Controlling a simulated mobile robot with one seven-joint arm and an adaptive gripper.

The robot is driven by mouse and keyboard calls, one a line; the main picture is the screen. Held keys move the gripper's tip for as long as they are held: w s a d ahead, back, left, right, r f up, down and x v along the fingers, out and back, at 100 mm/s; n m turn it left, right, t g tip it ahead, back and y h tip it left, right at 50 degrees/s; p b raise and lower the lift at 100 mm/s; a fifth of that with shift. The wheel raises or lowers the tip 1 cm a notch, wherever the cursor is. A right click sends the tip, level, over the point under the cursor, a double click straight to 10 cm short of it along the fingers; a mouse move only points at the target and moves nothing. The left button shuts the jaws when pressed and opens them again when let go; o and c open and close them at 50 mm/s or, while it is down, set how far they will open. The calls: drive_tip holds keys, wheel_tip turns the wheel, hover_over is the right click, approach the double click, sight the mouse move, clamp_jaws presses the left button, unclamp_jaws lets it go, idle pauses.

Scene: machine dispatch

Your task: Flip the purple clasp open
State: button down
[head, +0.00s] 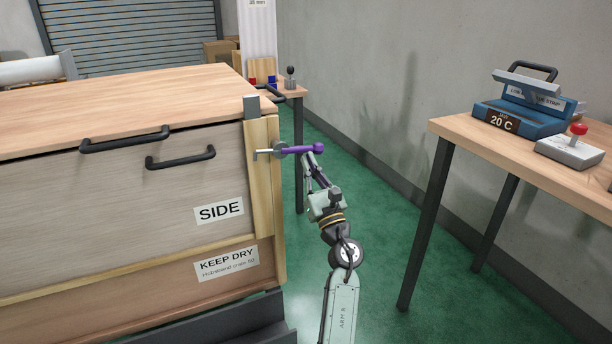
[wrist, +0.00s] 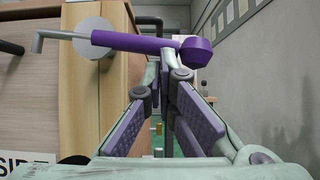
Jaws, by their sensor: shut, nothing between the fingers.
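The purple clasp (head: 300,150) is a lever with a round knob at its right end, mounted on the crate's wooden corner post. Its grey round pivot and grey hook are at its left end. In the wrist view the clasp (wrist: 135,42) lies nearly level across the top, with the knob at the right. My gripper (head: 309,160) is just below the knob end. In the wrist view my gripper (wrist: 164,65) is shut and empty, its fingertips close under the lever beside the knob. I cannot tell whether they touch it.
The large wooden crate (head: 120,210) with black handles fills the left. A table (head: 550,160) with a blue device (head: 515,115) and a red-knobbed box (head: 570,150) stands at right. A small table (head: 295,88) is behind. Green floor is clear between.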

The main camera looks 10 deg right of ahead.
drive_tip(key=shift+r+n+y, duration=0.25)
drive_tip(key=shift+n+y, duration=0.15)
drive_tip(key=shift+n, duration=0.2)
drive_tip(key=shift+f+b, duration=0.1)
drive_tip(key=shift+b, duration=0.2)
